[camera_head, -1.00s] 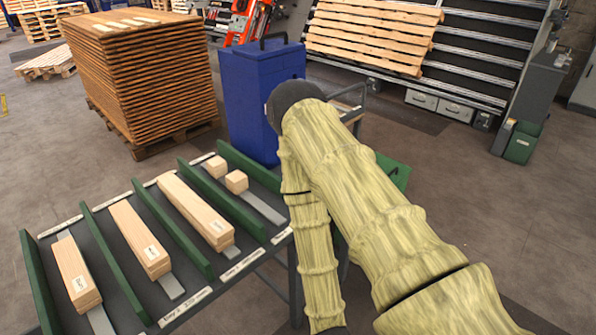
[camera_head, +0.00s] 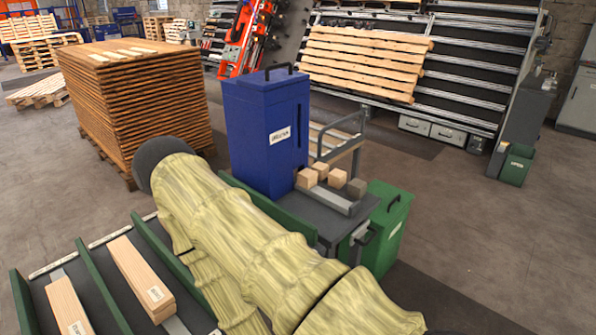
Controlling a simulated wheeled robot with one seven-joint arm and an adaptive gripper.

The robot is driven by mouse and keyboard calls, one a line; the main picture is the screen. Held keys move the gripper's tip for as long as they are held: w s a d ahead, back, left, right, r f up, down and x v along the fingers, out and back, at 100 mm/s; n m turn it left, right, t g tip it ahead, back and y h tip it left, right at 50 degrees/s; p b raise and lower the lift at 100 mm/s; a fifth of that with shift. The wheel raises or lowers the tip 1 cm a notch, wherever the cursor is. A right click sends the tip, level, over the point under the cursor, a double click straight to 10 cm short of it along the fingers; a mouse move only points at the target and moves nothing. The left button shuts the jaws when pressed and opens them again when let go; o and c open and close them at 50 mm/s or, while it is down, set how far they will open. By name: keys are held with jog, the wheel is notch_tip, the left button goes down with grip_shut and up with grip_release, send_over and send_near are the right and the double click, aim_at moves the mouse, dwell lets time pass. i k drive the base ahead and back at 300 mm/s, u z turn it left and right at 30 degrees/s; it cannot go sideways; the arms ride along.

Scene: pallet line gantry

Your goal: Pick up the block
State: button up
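Small wooden blocks stand in a group on a grey cart top in front of the blue bin: one at the left (camera_head: 307,178), one behind it (camera_head: 319,171), one at the right (camera_head: 337,177), and a darker grey-brown one (camera_head: 356,187) at the far right. Longer wooden blocks lie in the green-walled rack at lower left, one in the middle lane (camera_head: 142,278) and one in the left lane (camera_head: 68,306). My arm, in a yellowish sleeve, crosses the lower middle and hides part of the rack. My gripper does not show.
A blue bin (camera_head: 265,130) stands behind the small blocks. A green bin (camera_head: 388,228) is right of the cart (camera_head: 318,211). A tall stack of wooden boards (camera_head: 140,95) is at the left.

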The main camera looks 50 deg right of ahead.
aim_at(307, 178)
jog(key=z, duration=0.05)
jog(key=i, duration=0.15)
jog(key=z, duration=0.85)
